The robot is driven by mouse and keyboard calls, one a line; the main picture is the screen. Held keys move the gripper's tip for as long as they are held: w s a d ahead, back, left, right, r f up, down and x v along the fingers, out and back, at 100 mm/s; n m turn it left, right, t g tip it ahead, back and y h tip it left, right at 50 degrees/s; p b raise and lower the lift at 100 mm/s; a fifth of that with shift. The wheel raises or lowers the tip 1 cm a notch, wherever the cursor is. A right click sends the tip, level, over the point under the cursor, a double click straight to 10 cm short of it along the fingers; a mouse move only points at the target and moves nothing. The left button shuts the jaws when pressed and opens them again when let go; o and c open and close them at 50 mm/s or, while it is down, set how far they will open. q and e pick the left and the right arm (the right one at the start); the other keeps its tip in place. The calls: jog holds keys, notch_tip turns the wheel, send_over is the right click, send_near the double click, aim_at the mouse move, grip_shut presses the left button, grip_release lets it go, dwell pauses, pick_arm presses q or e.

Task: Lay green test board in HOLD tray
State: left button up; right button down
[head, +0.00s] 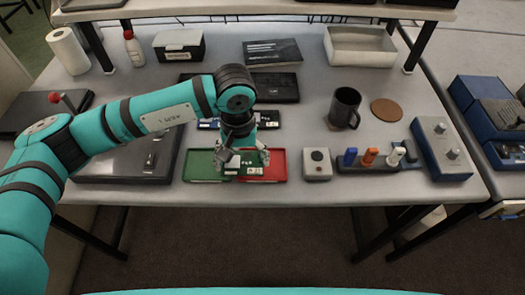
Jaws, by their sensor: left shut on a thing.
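My left gripper (241,158) reaches down over two shallow trays and is shut on a green test board (243,169). The board is over the border between the green tray (200,171) on the left and the red tray (277,167) on the right. I cannot tell whether the board touches the trays or hangs just above them. The tray labels are too small to read, so I cannot tell which one is HOLD. The fingers and wrist hide part of the board and the inner tray walls. My right gripper is not in view.
A small grey button box (317,168) stands just right of the red tray, then a rack (367,165) of coloured sticks. A dark mug (344,108) and a coaster (387,110) are behind. A large dark panel (120,166) lies left of the green tray, under my arm.

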pick_arm(q)
jog(key=d, duration=0.1)
jog(key=w+d, duration=0.1)
jog(key=w+d+p, duration=0.1)
jog(key=d, duration=0.1)
jog(key=shift+w+d+f, duration=0.1)
jog(key=shift+w+f, duration=0.1)
jog(key=shift+w, duration=0.05)
jog(key=shift+w+d+f+p, duration=0.15)
jog(key=shift+d+p, duration=0.1)
jog(key=shift+p, duration=0.2)
notch_tip(320, 180, down, 3)
jog(key=shift+r+p, duration=0.2)
jog(key=shift+p, duration=0.5)
jog(key=shift+f, duration=0.55)
jog(key=o, duration=0.8)
jog(key=shift+b, duration=0.3)
jog(key=shift+o, duration=1.3)
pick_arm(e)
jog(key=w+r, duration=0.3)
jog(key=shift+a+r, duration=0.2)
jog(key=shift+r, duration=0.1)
